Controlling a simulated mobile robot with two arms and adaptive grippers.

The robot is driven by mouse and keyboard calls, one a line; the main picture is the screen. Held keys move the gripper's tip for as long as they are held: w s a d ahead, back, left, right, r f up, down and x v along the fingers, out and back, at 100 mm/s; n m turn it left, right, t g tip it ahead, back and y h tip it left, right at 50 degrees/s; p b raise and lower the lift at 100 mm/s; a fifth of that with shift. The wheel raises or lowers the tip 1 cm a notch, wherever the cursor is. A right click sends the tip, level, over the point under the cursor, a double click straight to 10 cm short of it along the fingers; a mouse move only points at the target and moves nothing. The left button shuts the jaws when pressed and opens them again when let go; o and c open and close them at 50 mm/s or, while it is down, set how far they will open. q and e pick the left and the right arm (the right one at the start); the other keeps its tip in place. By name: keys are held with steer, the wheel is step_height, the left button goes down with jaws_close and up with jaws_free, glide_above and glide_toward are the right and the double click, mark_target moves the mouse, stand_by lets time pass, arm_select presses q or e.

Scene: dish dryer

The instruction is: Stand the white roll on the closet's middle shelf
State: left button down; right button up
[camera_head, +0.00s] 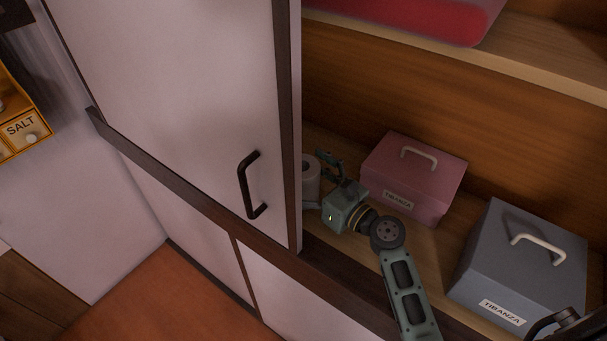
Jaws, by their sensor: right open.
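The white roll (311,178) stands upright on the closet shelf (434,236), close behind the edge of the closet door; its left part is hidden by the door. My right gripper (318,180) is at the roll, with its fingers open on either side of it, one behind and one in front. Whether the fingers touch the roll cannot be told. My left gripper is not clearly in view; a dark curved piece shows at the bottom right corner.
A pink box (415,175) and a grey box (520,262), both with handles, stand on the same shelf to the right. A red item (420,15) lies on the shelf above. The white closet door (180,100) with its dark handle (247,186) borders the roll on the left.

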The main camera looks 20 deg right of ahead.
mark_target(315, 183)
steer(key=shift+r, duration=0.1)
steer(key=shift+s+d, duration=0.15)
steer(key=shift+s, duration=0.1)
steer(key=b+v, duration=0.1)
steer(key=v, duration=0.5)
steer(key=shift+s+d+b, duration=0.1)
steer(key=shift+s+b, duration=0.1)
steer(key=shift+b, duration=0.2)
steer(key=shift+s+d, duration=0.1)
steer(key=shift+s, duration=0.15)
steer(key=shift+c, duration=0.5)
